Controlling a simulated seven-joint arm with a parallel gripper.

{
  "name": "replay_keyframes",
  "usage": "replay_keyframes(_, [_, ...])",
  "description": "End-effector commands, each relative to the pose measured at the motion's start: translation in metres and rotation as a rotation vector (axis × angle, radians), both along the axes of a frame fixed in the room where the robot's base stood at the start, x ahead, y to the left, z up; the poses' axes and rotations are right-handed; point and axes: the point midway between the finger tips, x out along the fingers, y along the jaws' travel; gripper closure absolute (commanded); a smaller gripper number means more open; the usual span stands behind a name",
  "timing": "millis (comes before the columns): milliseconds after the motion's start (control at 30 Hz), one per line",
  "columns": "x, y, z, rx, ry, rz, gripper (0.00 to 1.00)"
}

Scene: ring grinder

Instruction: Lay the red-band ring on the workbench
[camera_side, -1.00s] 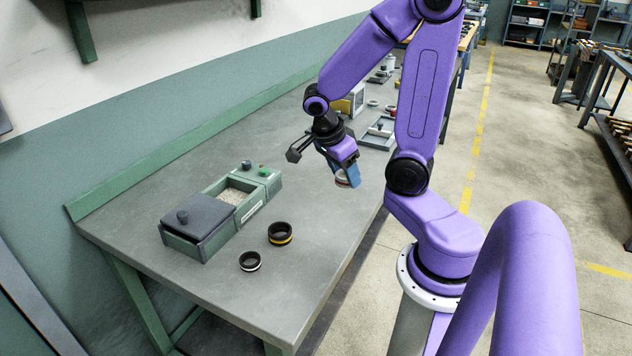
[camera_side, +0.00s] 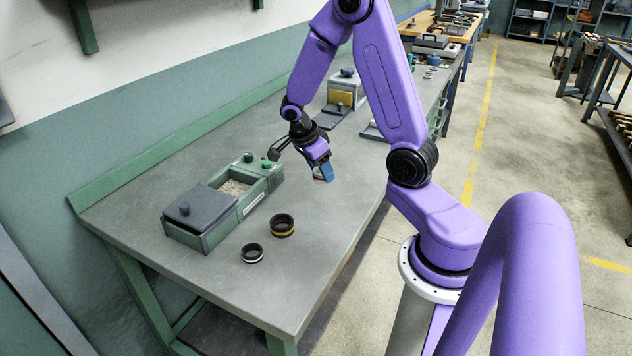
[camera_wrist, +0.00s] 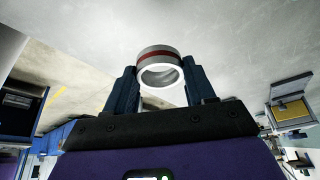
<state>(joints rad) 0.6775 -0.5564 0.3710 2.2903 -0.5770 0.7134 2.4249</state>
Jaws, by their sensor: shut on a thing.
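The red-band ring (camera_wrist: 159,66) is pale grey with a dark red stripe. In the wrist view it sits between the two blue fingers of my gripper (camera_wrist: 160,85), which is shut on it. In the side view my gripper (camera_side: 324,173) hangs tilted above the workbench (camera_side: 240,292), right of the green box. The ring shows there only as a small pale bit at the fingers, mostly hidden. I cannot tell the exact gap between the ring and the bench top.
A yellow-band black ring (camera_side: 282,225) and a white-band black ring (camera_side: 252,253) lie on the bench. A green grinder box (camera_side: 223,205) with a grey lid stands behind them. A grey box with a yellow panel (camera_side: 341,96) stands farther back. The bench front is clear.

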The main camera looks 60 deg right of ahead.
Motion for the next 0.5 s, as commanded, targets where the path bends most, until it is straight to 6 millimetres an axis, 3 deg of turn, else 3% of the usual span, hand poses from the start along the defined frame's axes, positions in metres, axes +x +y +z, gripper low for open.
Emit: replay_keyframes(500, [0.018, -0.010, -0.039, -0.001, 0.005, 0.002, 0.85])
